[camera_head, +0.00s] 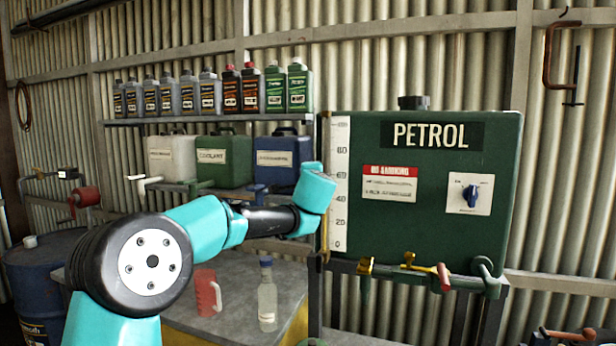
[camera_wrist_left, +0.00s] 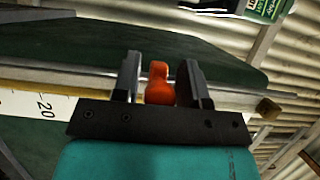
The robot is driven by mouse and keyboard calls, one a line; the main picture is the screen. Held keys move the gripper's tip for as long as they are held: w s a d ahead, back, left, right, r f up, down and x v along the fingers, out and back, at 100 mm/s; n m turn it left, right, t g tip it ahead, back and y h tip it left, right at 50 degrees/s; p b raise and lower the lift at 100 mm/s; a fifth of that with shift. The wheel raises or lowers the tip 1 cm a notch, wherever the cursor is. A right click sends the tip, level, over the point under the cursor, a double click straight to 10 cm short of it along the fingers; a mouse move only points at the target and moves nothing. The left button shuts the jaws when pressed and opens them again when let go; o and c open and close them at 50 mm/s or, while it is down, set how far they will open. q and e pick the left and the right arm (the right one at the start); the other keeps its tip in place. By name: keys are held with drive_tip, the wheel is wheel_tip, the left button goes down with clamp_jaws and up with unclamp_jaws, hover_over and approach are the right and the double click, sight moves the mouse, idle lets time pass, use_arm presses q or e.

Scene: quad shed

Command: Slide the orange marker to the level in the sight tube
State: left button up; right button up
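The green petrol tank (camera_head: 450,230) carries a white scale (camera_head: 340,150) marked in steps of 20 up its left edge, with the narrow sight tube (camera_head: 324,135) beside it. My left wrist covers part of the scale and tube in the head view and hides the fingertips and marker there. In the left wrist view, the orange marker (camera_wrist_left: 159,84) stands between the two dark fingers of my left gripper (camera_wrist_left: 160,76). A small gap shows at its left; the right finger is very near it. The scale's 20 shows at the left (camera_wrist_left: 45,107). The liquid level cannot be made out.
Brass and red valve fittings (camera_head: 410,266) stick out below the tank. A bench (camera_head: 245,268) with a red jug (camera_head: 207,292) and a clear bottle (camera_head: 267,298) lies below my left arm. A shelf (camera_head: 200,121) of several bottles hangs behind, above three large canisters.

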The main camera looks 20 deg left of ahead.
use_arm(q)
drive_tip(key=shift+o, duration=1)
drive_tip(key=shift+s, duration=0.1)
drive_tip(key=v, duration=1.7)
drive_tip(key=shift+s+d, duration=0.1)
